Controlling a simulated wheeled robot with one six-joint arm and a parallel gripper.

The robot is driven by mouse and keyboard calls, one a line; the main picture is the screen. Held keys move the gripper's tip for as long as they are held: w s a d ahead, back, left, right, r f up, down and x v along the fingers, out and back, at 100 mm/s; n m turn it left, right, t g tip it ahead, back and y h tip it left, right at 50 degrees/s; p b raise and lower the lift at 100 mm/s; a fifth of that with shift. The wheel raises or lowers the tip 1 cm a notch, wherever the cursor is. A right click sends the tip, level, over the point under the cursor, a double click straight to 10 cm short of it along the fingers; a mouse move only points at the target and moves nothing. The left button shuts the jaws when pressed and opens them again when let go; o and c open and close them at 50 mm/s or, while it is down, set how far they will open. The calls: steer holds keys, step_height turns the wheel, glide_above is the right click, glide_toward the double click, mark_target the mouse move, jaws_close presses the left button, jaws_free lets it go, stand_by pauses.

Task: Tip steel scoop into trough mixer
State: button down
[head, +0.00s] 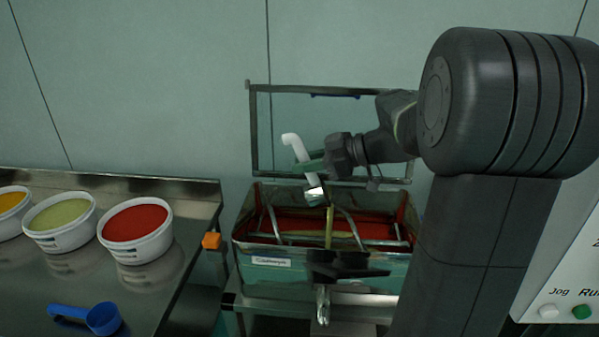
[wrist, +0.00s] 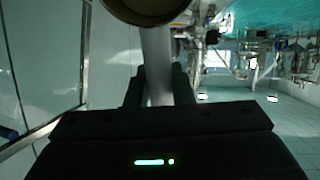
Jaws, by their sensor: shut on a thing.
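My gripper (head: 308,167) is shut on the pale handle of the steel scoop (head: 314,196) and holds it above the trough mixer (head: 270,273). The handle's bent end points up, and the small shiny bowl hangs below the fingers. In the wrist view, my gripper (wrist: 160,88) grips the scoop handle (wrist: 157,62), with the round bowl partly cut off at the top. The open trough has red on its inner walls and metal bars inside. A narrow yellow-green strip stands below the bowl; I cannot tell whether it is falling material. The bowl's contents are hidden.
The framed clear lid (head: 252,130) stands raised behind the trough. On the left steel table (head: 190,215) are tubs of red (head: 140,245), green (head: 62,235) and orange material, and a blue scoop (head: 103,318). A control panel (head: 565,270) is at right.

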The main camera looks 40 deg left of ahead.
steer(key=shift+w+d+f+g+y+b, duration=0.2)
steer(key=shift+w+d+y+b, duration=0.3)
steer(key=shift+b, duration=0.8)
steer(key=shift+w+d+f+g+y+b, duration=0.1)
steer(key=shift+w+d+g+y+b, duration=0.2)
steer(key=shift+d+y+b, duration=0.7)
steer(key=shift+w+d+r+m+b, duration=0.1)
steer(key=shift+w+r+m+b, duration=0.2)
steer(key=shift+b, duration=0.8)
steer(key=shift+y, duration=0.3)
